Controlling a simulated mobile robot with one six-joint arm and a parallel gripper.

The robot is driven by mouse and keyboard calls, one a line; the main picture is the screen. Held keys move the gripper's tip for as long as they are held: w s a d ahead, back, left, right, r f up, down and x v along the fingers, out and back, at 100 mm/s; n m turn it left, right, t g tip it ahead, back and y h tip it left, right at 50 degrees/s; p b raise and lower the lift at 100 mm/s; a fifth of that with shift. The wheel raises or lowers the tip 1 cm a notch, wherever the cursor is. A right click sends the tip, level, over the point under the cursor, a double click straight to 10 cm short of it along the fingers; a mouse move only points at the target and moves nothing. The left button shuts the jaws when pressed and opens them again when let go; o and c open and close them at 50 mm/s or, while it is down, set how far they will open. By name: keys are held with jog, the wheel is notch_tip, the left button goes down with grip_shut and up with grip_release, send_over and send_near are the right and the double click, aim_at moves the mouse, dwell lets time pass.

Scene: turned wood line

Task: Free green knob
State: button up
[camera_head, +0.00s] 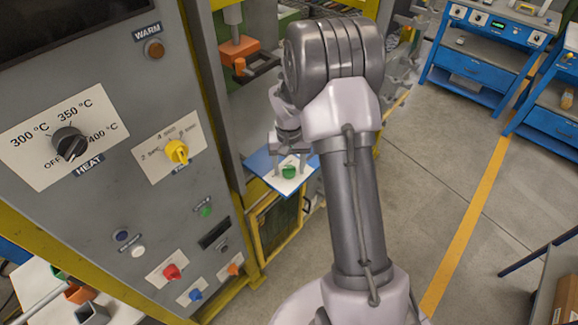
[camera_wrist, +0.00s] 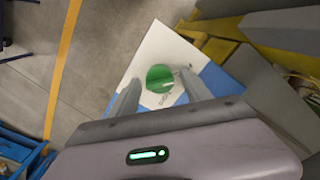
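The green knob (camera_head: 289,171) is round and sits on a white plate (camera_head: 273,180) with a blue edge, at the side of the grey machine. In the wrist view the green knob (camera_wrist: 159,78) is a disc with dark lettering beside it on the white plate (camera_wrist: 158,42). My gripper (camera_head: 288,162) is above the plate, with its fingers spread to either side of the knob. In the wrist view my gripper (camera_wrist: 160,82) is open, with a gap between each finger and the knob. How high the fingertips are above the plate is hard to tell.
The grey control panel (camera_head: 110,210) with a black heat knob (camera_head: 69,143) and a yellow knob (camera_head: 177,151) stands close on the left. An orange clamp (camera_head: 238,50) is behind the plate. Blue workbenches (camera_head: 470,70) stand far right. The floor between is clear.

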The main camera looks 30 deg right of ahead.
aim_at(289, 168)
notch_tip(289, 168, up, 17)
jog(key=p, duration=0.4)
jog(key=shift+r+p, duration=0.2)
jog(key=shift+p, duration=0.2)
jog(key=s+a+r+t+b, duration=0.2)
jog(key=s+a+r+b, duration=0.15)
jog(key=s+a, duration=0.25)
jog(key=s+a+r+t+b, duration=0.2)
jog(key=s+a+r+b, duration=0.15)
jog(key=s+a, duration=0.35)
jog(key=s+a+f+t+y+b, duration=0.1)
jog(key=s+a+f, duration=0.1)
jog(key=s, duration=0.3)
jog(key=s+a+f+y+b, duration=0.1)
jog(key=s+a+f+b, duration=0.1)
jog(key=s, duration=0.4)
jog(key=shift+a+f+t+b, duration=0.2)
jog(key=shift+a+t+b, duration=0.15)
jog(key=shift+a, duration=0.2)
jog(key=shift+w, duration=0.1)
